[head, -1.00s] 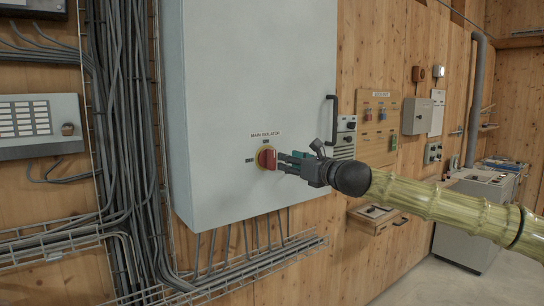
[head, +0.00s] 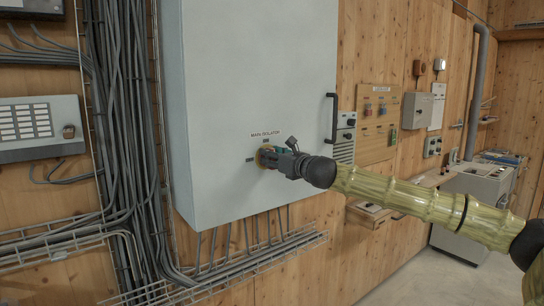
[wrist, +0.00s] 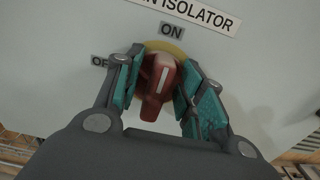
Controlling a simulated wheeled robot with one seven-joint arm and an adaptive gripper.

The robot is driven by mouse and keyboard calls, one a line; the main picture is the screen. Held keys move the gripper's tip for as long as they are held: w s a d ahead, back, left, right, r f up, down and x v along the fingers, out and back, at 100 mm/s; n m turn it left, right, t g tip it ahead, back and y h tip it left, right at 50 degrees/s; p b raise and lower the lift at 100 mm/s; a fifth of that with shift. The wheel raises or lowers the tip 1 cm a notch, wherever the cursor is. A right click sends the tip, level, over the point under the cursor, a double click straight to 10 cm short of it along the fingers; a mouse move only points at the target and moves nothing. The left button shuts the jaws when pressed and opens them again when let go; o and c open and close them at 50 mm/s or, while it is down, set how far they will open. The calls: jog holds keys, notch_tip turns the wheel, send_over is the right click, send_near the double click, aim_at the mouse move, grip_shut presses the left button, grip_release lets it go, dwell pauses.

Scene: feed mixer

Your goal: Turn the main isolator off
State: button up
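The main isolator is a red rotary handle (wrist: 162,85) on a yellow round plate (wrist: 172,47), on the front of a grey cabinet (head: 255,70). In the wrist view the handle's white mark points up towards the ON label (wrist: 171,31). The OFF label (wrist: 99,61) is to the left, partly hidden by a finger. My gripper (wrist: 158,92) has its teal-padded fingers either side of the handle, open, with a gap at the left; whether the right finger touches cannot be told. In the head view my gripper (head: 270,158) hides most of the handle.
A black door handle (head: 331,118) is on the cabinet's right edge. Cables (head: 115,130) run down at the left, with a wire tray (head: 230,265) below the cabinet. Smaller control boxes (head: 417,110) are on the wooden wall at the right.

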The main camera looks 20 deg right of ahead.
jog(key=shift+c, duration=0.3)
grip_shut()
jog(key=shift+n+b, duration=0.3)
jog(key=shift+b, duration=0.05)
jog(key=n+b, duration=0.2)
jog(key=n, duration=0.1)
jog(key=shift+s+a+b, duration=0.1)
jog(key=shift+a+b, duration=0.1)
jog(key=shift+b, duration=0.1)
jog(key=n+b, duration=0.1)
jog(key=n, duration=0.1)
jog(key=n+b, duration=0.2)
jog(key=n, duration=0.1)
jog(key=shift+a+f, duration=0.15)
jog(key=n+b, duration=0.1)
jog(key=n, duration=0.1)
jog(key=n+b, duration=0.2)
jog(key=shift+s+a+f+n, duration=0.1)
jog(key=shift+a+f+n, duration=0.1)
jog(key=shift+n, duration=0.1)
jog(key=n+b, duration=0.1)
jog(key=n, duration=0.1)
jog(key=n+b, duration=0.1)
jog(key=n, duration=0.1)
jog(key=shift+f+n+b, duration=0.2)
jog(key=shift+n+b, duration=0.1)
